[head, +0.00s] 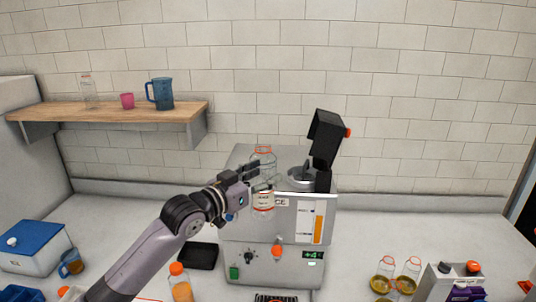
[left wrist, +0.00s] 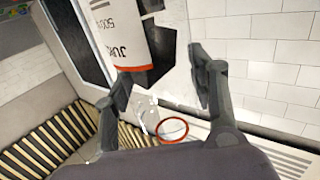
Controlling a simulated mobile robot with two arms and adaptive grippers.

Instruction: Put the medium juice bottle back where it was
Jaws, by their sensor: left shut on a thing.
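The clear juice bottle with an orange neck ring and a white label (head: 263,202) is upright in my left gripper (head: 258,180), in front of the juicer (head: 275,263). The gripper's fingers are closed around its clear middle. In the left wrist view the label (left wrist: 118,35) and the orange ring (left wrist: 172,128) show, with the left gripper's fingers (left wrist: 160,75) on either side of the clear body. The wooden shelf (head: 110,112) on the back wall holds another clear bottle (head: 86,92) at its left. My right gripper is out of view.
The juicer's black lid (head: 326,133) stands raised. On the counter are a filled orange-capped bottle (head: 181,287), a blue-lidded box (head: 35,245) and two orange-rimmed bottles (head: 383,277) (head: 407,278).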

